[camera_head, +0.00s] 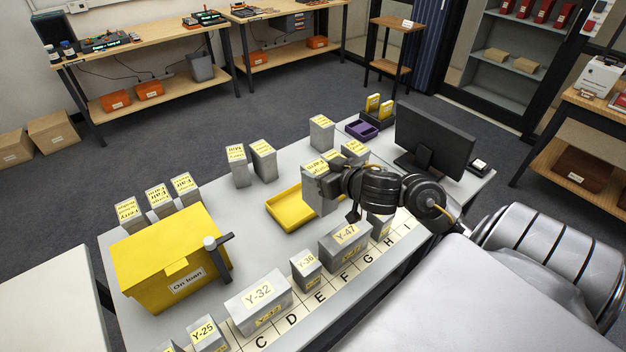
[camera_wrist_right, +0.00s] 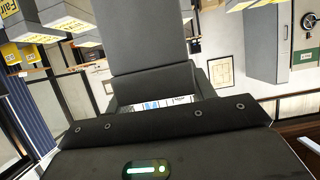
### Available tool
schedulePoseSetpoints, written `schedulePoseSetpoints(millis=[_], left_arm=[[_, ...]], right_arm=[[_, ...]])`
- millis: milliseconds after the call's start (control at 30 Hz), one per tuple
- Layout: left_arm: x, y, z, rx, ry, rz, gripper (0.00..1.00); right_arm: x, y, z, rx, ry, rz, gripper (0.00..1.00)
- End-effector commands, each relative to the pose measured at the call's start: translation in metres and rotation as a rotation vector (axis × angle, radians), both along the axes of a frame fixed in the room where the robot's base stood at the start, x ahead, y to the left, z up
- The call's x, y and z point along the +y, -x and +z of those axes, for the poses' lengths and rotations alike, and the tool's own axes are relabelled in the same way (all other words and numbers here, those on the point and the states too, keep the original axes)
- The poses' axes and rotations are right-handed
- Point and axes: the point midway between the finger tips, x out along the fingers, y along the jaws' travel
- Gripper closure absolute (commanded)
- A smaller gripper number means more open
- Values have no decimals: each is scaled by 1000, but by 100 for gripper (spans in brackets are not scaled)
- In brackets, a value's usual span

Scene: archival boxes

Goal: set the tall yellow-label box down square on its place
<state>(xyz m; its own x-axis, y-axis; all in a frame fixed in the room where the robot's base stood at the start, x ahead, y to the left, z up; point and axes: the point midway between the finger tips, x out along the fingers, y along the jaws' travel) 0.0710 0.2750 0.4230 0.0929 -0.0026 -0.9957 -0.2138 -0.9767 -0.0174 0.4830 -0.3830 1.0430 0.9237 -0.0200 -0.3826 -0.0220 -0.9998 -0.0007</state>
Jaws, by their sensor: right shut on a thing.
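My right gripper (camera_head: 335,187) is shut on a tall grey box (camera_head: 318,198) with a yellow label on its top. The box looks upright, beside or partly over the right end of a yellow tray (camera_head: 287,219); I cannot tell whether its bottom touches anything. In the right wrist view the box (camera_wrist_right: 146,35) fills the middle above the gripper. Along the table's front edge runs a strip of lettered places (camera_head: 287,326), with boxes Y-25 (camera_head: 206,335), Y-32 (camera_head: 258,297), Y-36 (camera_head: 306,270) and Y-47 (camera_head: 345,243) standing at it. My left gripper is not in view.
A yellow "On loan" box (camera_head: 160,265) stands at the left of the table. Grey boxes (camera_head: 262,160) stand behind, others (camera_head: 322,133) close beyond my gripper. A monitor (camera_head: 435,135) and purple tray (camera_head: 361,130) are at the back right. The table's middle (camera_head: 225,205) is clear.

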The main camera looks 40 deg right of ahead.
Motion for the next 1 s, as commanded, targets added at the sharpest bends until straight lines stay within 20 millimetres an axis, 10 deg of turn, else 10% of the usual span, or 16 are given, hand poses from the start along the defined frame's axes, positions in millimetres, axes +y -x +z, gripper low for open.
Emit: schedulePoseSetpoints(millis=[1000], left_arm=[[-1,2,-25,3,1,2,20]], right_arm=[[-71,-114,-92,-3,0,0,100]])
